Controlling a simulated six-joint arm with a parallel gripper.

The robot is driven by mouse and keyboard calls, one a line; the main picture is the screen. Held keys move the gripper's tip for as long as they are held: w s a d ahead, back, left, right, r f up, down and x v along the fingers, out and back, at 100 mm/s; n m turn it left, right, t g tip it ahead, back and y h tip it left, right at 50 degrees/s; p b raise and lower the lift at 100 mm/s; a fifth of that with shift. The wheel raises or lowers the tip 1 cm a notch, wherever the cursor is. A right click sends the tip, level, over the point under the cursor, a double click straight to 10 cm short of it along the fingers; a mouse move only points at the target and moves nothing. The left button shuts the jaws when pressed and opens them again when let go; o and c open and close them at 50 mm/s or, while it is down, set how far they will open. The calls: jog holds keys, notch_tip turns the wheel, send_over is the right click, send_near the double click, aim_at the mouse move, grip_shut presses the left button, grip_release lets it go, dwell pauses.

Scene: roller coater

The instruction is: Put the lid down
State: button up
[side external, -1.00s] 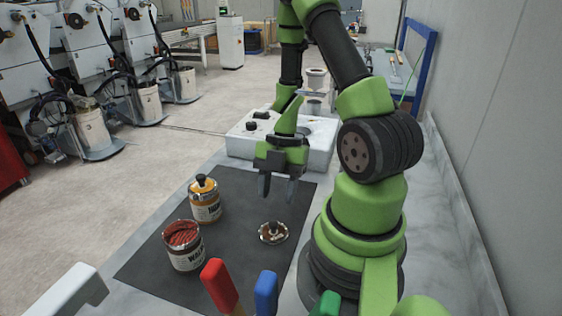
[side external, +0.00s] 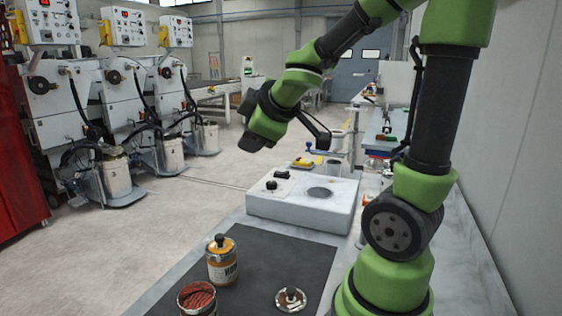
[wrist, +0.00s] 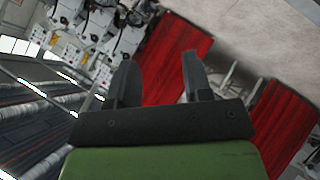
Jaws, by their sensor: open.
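An orange-labelled can (side external: 223,268) with a dark knob on top stands behind. My gripper (wrist: 156,75) is open in the wrist view, with nothing between its fingers. It is raised well above the bench, away from the lid; its fingers are hard to make out in the side external view.
A white boxy device (side external: 303,205) with dark knobs stands at the back of the mat. Coating machines (side external: 120,110) line the left, with a red cabinet (side external: 20,150) at the edge. A wall bounds the right.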

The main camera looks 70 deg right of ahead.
jog(key=s+a+r+m+g+y, duration=0.1)
jog(key=s+a+m+y, duration=0.6)
jog(key=s+a, duration=0.4)
jog(key=a+m, duration=0.1)
jog(key=a, duration=0.3)
